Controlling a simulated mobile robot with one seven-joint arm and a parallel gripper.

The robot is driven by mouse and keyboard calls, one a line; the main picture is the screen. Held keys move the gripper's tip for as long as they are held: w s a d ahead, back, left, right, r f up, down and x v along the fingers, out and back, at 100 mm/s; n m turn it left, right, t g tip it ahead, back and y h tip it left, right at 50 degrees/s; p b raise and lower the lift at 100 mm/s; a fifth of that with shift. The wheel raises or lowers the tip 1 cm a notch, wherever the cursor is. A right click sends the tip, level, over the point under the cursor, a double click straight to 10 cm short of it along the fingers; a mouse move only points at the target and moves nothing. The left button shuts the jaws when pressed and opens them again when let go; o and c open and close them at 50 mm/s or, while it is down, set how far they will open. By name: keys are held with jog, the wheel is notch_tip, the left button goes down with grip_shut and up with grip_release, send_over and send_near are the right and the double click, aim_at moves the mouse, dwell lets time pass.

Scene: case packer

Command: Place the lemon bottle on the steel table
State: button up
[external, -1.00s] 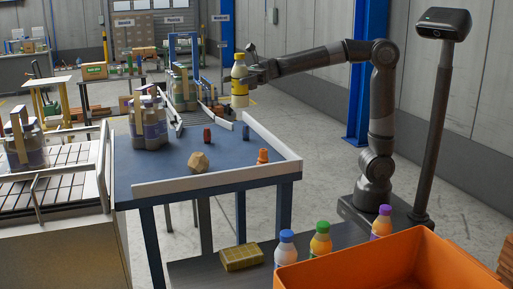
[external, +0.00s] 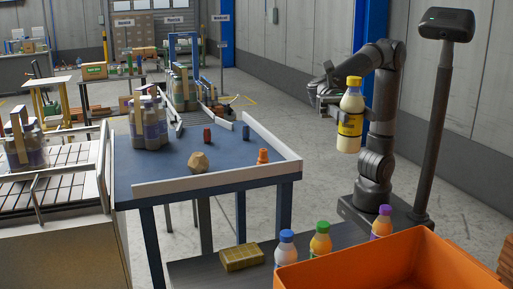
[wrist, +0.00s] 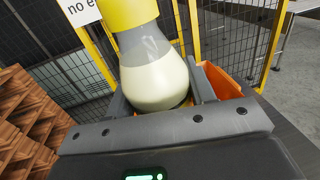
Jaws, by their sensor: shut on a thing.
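The lemon bottle (external: 350,112), pale with a yellow cap and yellow label, is upright in the air in the external view. My gripper (external: 340,100) is shut on it. In the wrist view the bottle (wrist: 155,75) sits between the fingers of my gripper (wrist: 155,95); its top is out of frame. A dark grey table top (external: 195,272) shows at the bottom of the external view, lower than the blue-topped table (external: 170,172). I cannot tell for certain which is the steel table. The held bottle is right of the blue top and above floor level.
A white rail (external: 220,180) edges the blue table.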

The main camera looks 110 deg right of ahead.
jog(key=shift+n+g, duration=0.4)
jog(key=shift+g, duration=0.3)
jog(key=shift+s+a+f, duration=0.45)
jog(key=shift+a+f, duration=0.05)
jog(key=shift+f, duration=5.05)
jog(key=shift+s+a+f, duration=0.45)
jog(key=shift+a+f, duration=0.05)
jog(key=shift+f, duration=5.1)
jog(key=shift+s+a+f, duration=0.45)
jog(key=shift+a+f, duration=0.05)
jog(key=shift+f, duration=5.05)
jog(key=o, duration=1.2)
jog(key=shift+f, duration=0.15)
jog(key=shift+c, duration=0.2)
